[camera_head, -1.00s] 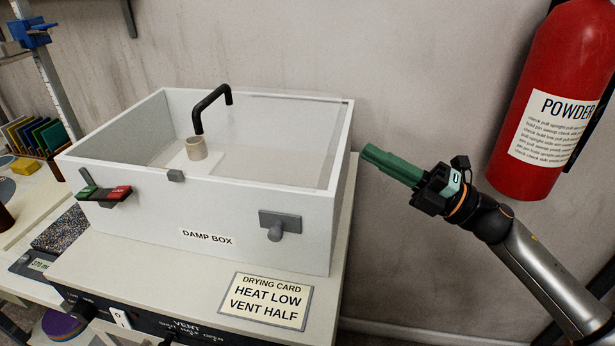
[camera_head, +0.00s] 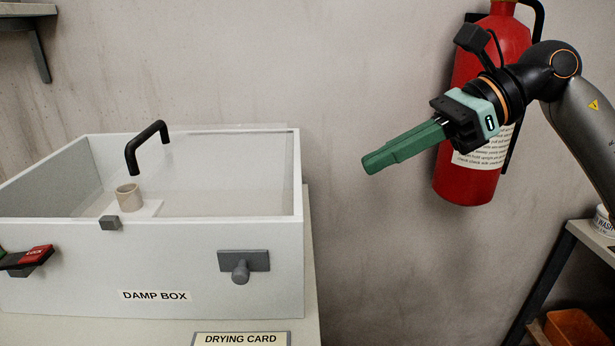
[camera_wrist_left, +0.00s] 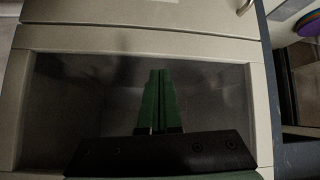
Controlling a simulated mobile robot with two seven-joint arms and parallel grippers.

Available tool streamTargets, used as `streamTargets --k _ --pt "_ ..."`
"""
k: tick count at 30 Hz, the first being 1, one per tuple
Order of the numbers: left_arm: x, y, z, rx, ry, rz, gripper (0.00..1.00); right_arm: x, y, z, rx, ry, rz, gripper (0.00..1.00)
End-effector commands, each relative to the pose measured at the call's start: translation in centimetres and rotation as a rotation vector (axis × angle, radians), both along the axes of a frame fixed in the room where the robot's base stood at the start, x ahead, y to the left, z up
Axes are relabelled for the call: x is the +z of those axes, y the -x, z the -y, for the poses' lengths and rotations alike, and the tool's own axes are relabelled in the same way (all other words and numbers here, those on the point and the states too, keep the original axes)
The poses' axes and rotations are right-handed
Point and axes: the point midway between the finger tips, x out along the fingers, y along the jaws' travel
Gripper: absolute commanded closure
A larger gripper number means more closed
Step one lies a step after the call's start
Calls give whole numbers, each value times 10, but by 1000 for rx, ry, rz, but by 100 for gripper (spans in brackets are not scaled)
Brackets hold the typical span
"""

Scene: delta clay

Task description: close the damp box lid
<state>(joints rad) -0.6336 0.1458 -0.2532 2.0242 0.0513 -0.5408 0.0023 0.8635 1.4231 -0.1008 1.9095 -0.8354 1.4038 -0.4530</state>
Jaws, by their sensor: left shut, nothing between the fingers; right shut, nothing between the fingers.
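The white damp box (camera_head: 200,265) stands at the left of the head view. Its clear lid (camera_head: 235,170) shows over the right part of the top, with a black arched handle (camera_head: 147,143) near its left end. The left part looks uncovered. A beige cup (camera_head: 129,197) is inside. My left gripper (camera_wrist_left: 158,74) is shut and empty before a dark panel in the left wrist view.
A red fire extinguisher (camera_head: 465,185) hangs on the wall behind my right arm. A shelf with an orange bin (camera_head: 573,328) is at lower right. A drying card (camera_head: 240,339) lies in front of the box.

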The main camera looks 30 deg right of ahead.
Motion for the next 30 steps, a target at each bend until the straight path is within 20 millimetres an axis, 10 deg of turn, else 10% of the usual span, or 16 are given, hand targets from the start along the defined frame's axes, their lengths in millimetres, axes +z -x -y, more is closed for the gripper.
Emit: streamTargets --k 12,30 --pt "23 -5 0 6 4 17 100 -24 -31 -68 6 -4 2 100" --pt "14 6 -8 21 -7 -6 100 -29 -39 -82 0 -3 0 100"
